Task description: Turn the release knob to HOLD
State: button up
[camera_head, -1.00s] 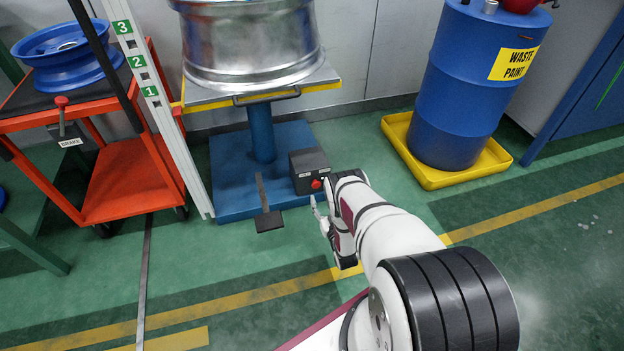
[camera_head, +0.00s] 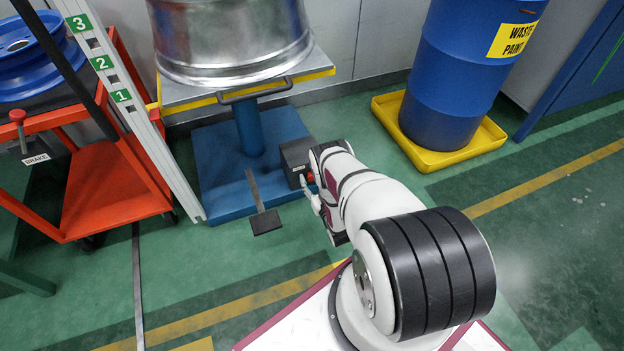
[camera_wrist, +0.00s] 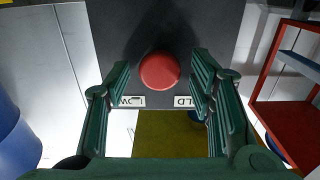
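The release knob (camera_wrist: 160,71) is a round red knob on the face of a dark control box (camera_wrist: 165,25). My gripper (camera_wrist: 162,80) is open in the wrist view, one green finger on each side of the knob, with gaps between fingers and knob. Two white labels (camera_wrist: 187,101) lie on the box face below the knob; they are partly hidden by the fingers, with letters like "OW" and "LD" showing. In the head view the control box (camera_head: 294,156) sits on the blue lift base, and my gripper (camera_head: 309,191) is at its front, partly covering the knob (camera_head: 309,177).
A foot pedal (camera_head: 266,222) sticks out left of my gripper. A metal wheel rim (camera_head: 235,45) stands on the lift table above. A red cart (camera_head: 110,190) is at left, a blue waste drum (camera_head: 455,90) in a yellow tray at right. Floor at right is clear.

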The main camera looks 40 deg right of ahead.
jog(key=c, duration=1)
jog(key=shift+o, duration=0.2)
jog(key=shift+n, duration=0.3)
jog(key=n, duration=0.3)
jog(key=shift+a+n, duration=0.1)
jog(key=shift+n, duration=0.3)
jog(key=n, duration=0.3)
jog(key=shift+n, duration=0.3)
jog(key=n, duration=0.4)
jog(key=shift+f, duration=0.15)
jog(key=shift+a+n, duration=0.1)
jog(key=shift+n, duration=2.1)
